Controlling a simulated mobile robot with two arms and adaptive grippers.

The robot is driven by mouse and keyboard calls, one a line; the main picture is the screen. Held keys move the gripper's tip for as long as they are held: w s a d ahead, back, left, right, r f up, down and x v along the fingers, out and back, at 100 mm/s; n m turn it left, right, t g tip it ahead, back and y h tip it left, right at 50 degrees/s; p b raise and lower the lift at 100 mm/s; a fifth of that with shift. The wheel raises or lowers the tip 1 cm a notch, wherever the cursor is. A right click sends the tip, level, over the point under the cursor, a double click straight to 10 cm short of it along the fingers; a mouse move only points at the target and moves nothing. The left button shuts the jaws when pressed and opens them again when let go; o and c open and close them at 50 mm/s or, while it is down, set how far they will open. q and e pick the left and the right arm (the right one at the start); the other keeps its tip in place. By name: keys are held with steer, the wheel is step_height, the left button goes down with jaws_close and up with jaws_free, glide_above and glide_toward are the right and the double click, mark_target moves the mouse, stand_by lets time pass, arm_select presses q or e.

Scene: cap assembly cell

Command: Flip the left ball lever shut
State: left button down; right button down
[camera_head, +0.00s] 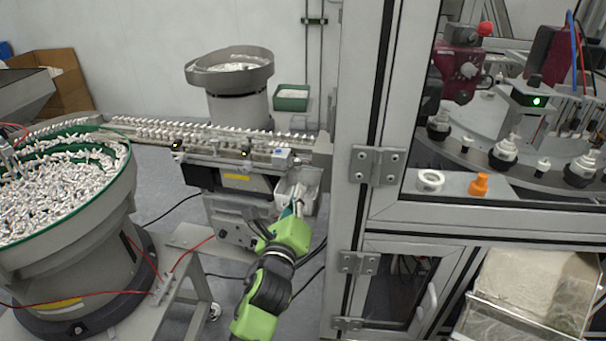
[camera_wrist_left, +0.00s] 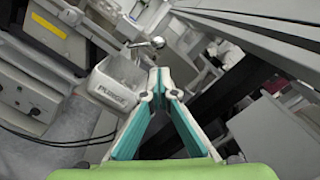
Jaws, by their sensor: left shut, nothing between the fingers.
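In the left wrist view, a shiny metal ball lever (camera_wrist_left: 157,42) sticks out sideways on a short rod, just beyond my left fingertips. My left gripper (camera_wrist_left: 159,78) is shut and empty, its fingers with teal pads meeting at the tips, apart from the ball in the picture. In the head view, my left gripper (camera_head: 291,209) is low in front of the conveyor end, beside a white bin. I cannot make out the lever in the head view. My right gripper is in neither view.
The white bin (camera_wrist_left: 120,72) marked PURGE sits close to the left of my fingers. The conveyor (camera_head: 225,139) runs behind, and the cell's frame post (camera_head: 350,110) stands to the right. A large feeder bowl (camera_head: 118,187) full of white parts is at left.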

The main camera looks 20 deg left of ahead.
mark_target(299, 162)
arm_select(q)
steer(key=w+a+p, duration=0.1)
steer(key=w, duration=0.6)
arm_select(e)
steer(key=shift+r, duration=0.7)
arm_select(q)
steer(key=shift+w+a+r, duration=0.1)
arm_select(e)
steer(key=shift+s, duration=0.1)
